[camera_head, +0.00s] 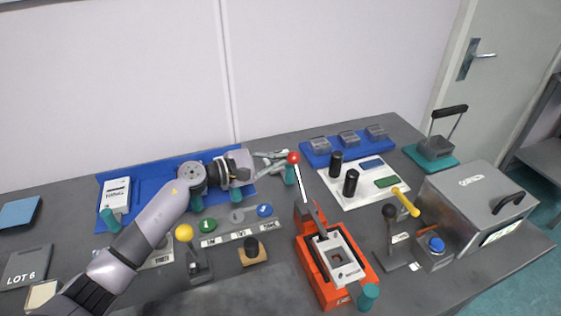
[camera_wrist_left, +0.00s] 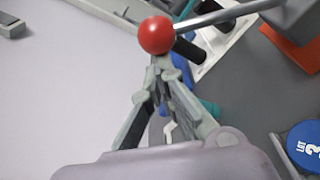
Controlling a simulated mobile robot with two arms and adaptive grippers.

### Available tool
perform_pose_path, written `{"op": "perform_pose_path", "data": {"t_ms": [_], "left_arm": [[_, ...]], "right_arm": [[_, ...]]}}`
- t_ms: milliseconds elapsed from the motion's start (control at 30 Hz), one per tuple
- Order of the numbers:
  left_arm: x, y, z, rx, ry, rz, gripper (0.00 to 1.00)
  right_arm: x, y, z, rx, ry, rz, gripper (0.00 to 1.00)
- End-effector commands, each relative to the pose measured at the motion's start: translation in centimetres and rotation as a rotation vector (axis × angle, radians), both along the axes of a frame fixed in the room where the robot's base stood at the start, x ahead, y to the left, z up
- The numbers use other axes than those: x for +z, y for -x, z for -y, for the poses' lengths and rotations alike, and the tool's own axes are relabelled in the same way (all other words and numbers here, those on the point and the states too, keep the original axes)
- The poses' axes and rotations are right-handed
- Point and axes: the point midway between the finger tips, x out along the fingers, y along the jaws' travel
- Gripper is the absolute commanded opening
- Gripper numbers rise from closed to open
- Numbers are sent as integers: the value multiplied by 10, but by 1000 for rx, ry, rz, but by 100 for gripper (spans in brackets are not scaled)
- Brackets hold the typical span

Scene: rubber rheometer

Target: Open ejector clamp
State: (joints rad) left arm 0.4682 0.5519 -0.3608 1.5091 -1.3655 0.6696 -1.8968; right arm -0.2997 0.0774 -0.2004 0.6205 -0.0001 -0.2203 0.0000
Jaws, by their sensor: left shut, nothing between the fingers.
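The orange ejector clamp (camera_head: 309,274) stands at the front middle of the bench in the head view. Its metal lever (camera_head: 303,184) rises up and back, tipped with a red ball (camera_head: 293,158). My left gripper (camera_head: 285,157) reaches in from the left, its fingers closed, with the tips at the red ball. In the left wrist view the red ball (camera_wrist_left: 157,35) sits right at the fingertips (camera_wrist_left: 158,66), not between them; I cannot tell if they touch. The lever rod (camera_wrist_left: 222,15) runs off to the upper right. My right gripper is not seen.
A white board (camera_head: 330,184) with black-handled pieces lies right of the lever. A blue tray (camera_head: 322,158) with grey blocks is behind. A yellow-ball lever (camera_head: 184,233) stands left, a yellow-handled lever (camera_head: 405,202) and a metal box (camera_head: 470,215) right. A teal post (camera_head: 291,175) stands near the ball.

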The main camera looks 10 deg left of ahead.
Motion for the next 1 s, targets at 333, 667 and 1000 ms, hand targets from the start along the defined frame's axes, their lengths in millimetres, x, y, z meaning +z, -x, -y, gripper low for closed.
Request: {"op": "perform_pose_path", "data": {"t_ms": [333,667,1000], "left_arm": [[11,6,4,-2,-66,104,0],[35,24,17,-4,-217,328,0],[56,43,29,-2,-338,506,0]], "right_arm": [[-22,0,1,0,1,0,55],[-60,0,3,1,3,0,55],[-73,0,4,1,4,0,55]]}}
